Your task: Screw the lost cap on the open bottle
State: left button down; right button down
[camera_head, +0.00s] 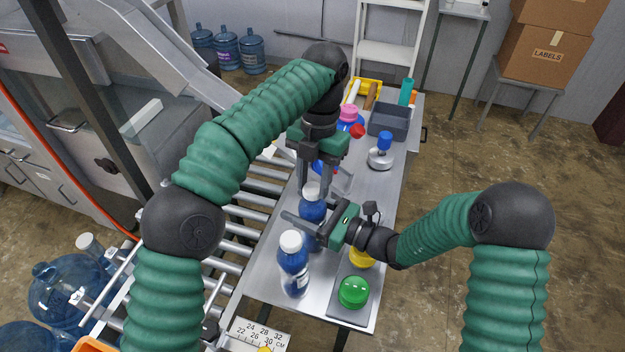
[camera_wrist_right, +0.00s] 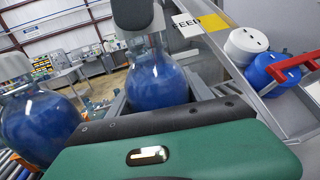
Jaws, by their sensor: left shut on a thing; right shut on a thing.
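A bottle of blue liquid (camera_head: 311,208) stands upright on the steel table, with a white cap (camera_head: 311,189) at its neck. My left gripper (camera_head: 314,188) points down from above, its fingers shut on the white cap at the bottle's top. My right gripper (camera_head: 300,228) reaches in from the right and is shut around the bottle's body. The held bottle fills the middle of the right wrist view (camera_wrist_right: 158,82). I cannot tell how far the cap sits on the threads. A second blue bottle (camera_head: 294,262) with a white cap stands in front.
A roller conveyor (camera_head: 235,225) runs along the left. A grey bin (camera_head: 388,121) and a blue-topped dispenser (camera_head: 381,153) stand farther back.

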pick_arm(q)
jog(key=c, duration=1.2)
grip_release()
jog(key=shift+c, duration=0.2)
jog(key=o, duration=0.3)
jog(key=shift+w+d, duration=0.1)
jog(key=shift+c, duration=0.3)
